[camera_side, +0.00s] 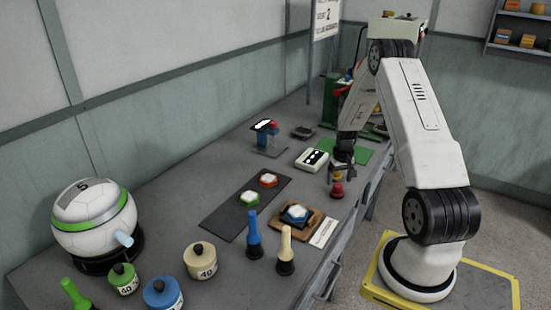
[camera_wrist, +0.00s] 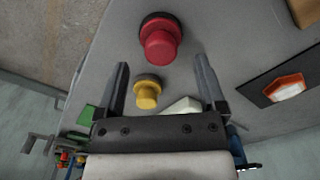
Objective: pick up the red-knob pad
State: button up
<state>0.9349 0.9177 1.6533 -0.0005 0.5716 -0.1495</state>
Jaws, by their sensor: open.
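The red-knob pad (camera_side: 337,190) stands upright near the table's right edge, just below my gripper in the side view. In the wrist view the red-knob pad (camera_wrist: 160,42) shows its round red knob on a dark base, beyond the fingertips. A smaller-looking yellow-knob pad (camera_wrist: 147,92) stands close to it and lies between my fingers in the wrist view. My gripper (camera_side: 343,163) is open and empty, pointing down above the two pads. It also shows in the wrist view (camera_wrist: 162,62), fingers spread wide. I see no contact with either pad.
A dark mat (camera_side: 230,216) holds red and green hexagonal pieces. A wooden tray (camera_side: 311,228) bears a blue-and-white piece. Blue (camera_side: 254,235) and cream (camera_side: 285,250) upright handles stand in front. A white box (camera_side: 312,159) is beside my gripper. A large white ball (camera_side: 95,220) is at left.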

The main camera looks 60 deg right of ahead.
aim_at(338, 185)
jog(key=shift+w+f, duration=0.1)
jog(key=shift+f, duration=1.85)
jog(key=c, duration=1.2)
jog(key=shift+r, duration=0.25)
jog(key=shift+r, duration=0.55)
jog(key=shift+s+a+r, duration=1.65)
jog(key=shift+s+r, duration=0.05)
jog(key=shift+r, duration=0.2)
jog(key=shift+s+a+r, duration=1.6)
jog(key=shift+s+r, duration=0.05)
jog(key=shift+r, duration=0.3)
jog(key=shift+s+a+r, duration=1.65)
jog(key=shift+s+r, duration=0.05)
jog(key=shift+r, duration=0.2)
